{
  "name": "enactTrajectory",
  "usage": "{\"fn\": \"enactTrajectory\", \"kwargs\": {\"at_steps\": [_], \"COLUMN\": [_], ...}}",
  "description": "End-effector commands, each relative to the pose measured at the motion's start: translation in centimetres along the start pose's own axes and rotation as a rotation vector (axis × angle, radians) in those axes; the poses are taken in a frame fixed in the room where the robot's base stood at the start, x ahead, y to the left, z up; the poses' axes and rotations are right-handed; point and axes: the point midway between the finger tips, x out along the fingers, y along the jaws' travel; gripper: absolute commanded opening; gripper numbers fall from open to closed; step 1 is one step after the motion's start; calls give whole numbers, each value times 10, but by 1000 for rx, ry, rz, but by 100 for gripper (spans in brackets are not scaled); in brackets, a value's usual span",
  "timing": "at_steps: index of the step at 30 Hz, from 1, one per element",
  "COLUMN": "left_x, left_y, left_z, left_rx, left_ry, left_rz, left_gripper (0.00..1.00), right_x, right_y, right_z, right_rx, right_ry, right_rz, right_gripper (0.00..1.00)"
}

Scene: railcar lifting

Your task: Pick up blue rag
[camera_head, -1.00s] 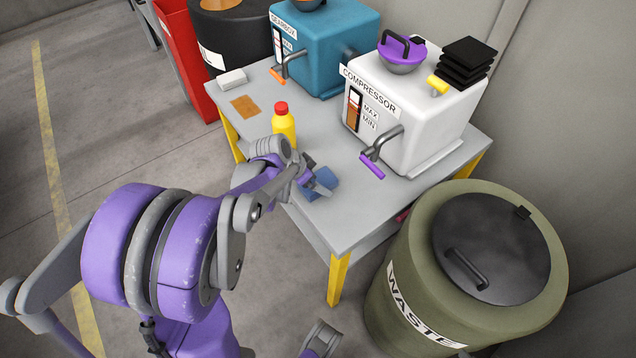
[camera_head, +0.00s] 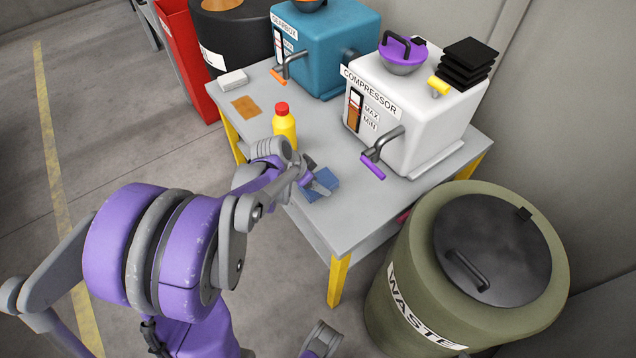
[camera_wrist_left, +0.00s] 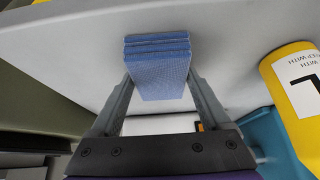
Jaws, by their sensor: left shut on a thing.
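The blue rag (camera_head: 323,184) is a small folded cloth at the near part of the grey table. In the left wrist view the rag (camera_wrist_left: 158,70) shows as a folded stack between the two fingers. My left gripper (camera_head: 318,184) is shut on it, with a finger on each side of the rag (camera_wrist_left: 158,45). I cannot tell whether the rag is still touching the table. My right gripper (camera_head: 320,340) shows only in part at the bottom edge of the head view, and its jaws cannot be made out.
A yellow bottle (camera_head: 284,128) with a red cap stands just behind my left gripper. The white compressor (camera_head: 425,115) with a purple-handled tap is to the right, and the blue gearbox (camera_head: 325,45) is behind. An olive waste bin (camera_head: 400,270) stands at the table's right front. An orange cloth (camera_head: 246,107) lies at the left.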

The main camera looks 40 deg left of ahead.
Motion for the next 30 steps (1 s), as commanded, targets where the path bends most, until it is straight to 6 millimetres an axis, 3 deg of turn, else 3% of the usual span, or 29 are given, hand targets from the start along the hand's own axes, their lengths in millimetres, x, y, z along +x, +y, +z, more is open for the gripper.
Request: {"fn": "enactTrajectory", "kwargs": {"at_steps": [5, 18, 23, 30], "left_x": [-7, -79, -90, -91], "left_y": [0, 0, 0, 0], "left_z": [-4, -45, -52, -52], "left_rx": [0, 0, 0, 0], "left_ry": [1, 1, 0, 0], "left_rz": [0, -1, 0, 0], "left_gripper": [26, 26, 26, 26], "right_x": [-4, -27, -30, -29], "right_y": [0, 0, 0, 0], "right_z": [-2, -12, -13, -13], "right_rx": [0, 0, 0, 0], "right_ry": [1, 10, 11, 11], "right_rz": [0, 0, 0, 0], "right_gripper": [45, 45, 45, 45]}}
